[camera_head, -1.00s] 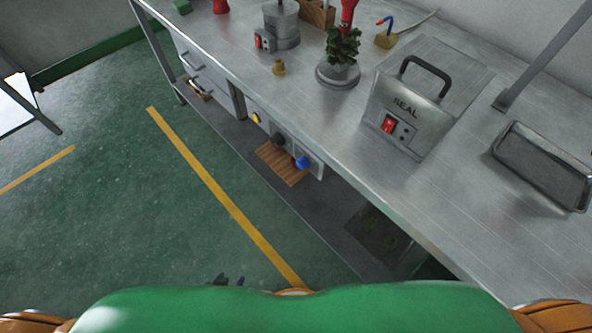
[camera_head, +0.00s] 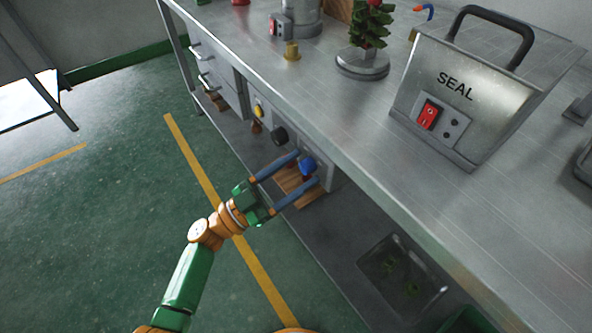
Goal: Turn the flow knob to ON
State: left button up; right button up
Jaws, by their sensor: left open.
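A control panel under the front edge of the metal bench carries a yellow knob (camera_head: 259,110), a black knob (camera_head: 278,136) and a blue knob (camera_head: 307,166). No label is readable, so I cannot tell the flow knob or its ON mark by text. My left gripper (camera_head: 307,168) reaches in from the lower left with its two long fingers spread. The fingertips are on either side of the blue knob, one above left and one below right. I cannot tell whether they touch it. My right gripper is out of view.
Drawers (camera_head: 215,70) sit left of the panel. A lower shelf holds a metal tray (camera_head: 402,278).

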pick_arm(q)
grip_shut()
jog(key=shift+f+m+g, duration=0.1)
jog(key=shift+m+g, duration=0.3)
jog(key=shift+m, duration=0.1)
jog(key=m+g, duration=0.2)
jog(key=m, duration=0.3)
jog(key=shift+w+a+b, duration=0.1)
jog(key=shift+b, duration=0.3)
jog(key=m+g, duration=0.1)
jog(key=m, duration=0.1)
jog(key=m+g, duration=0.1)
jog(key=m, duration=0.2)
jog(key=shift+r+m+g, duration=0.25)
jog(key=shift+m+g, duration=0.15)
jog(key=m, duration=0.2)
jog(key=m+g+y+p, duration=0.1)
jog(key=m, duration=0.1)
jog(key=shift+a+r+m+y, duration=0.1)
jog(key=shift+r+m+y, duration=0.1)
jog(key=shift+m+y, duration=0.1)
jog(key=shift+m+y+p, duration=0.9)
jog(key=shift+m+p, duration=0.15)
jog(key=shift+m, duration=0.85)
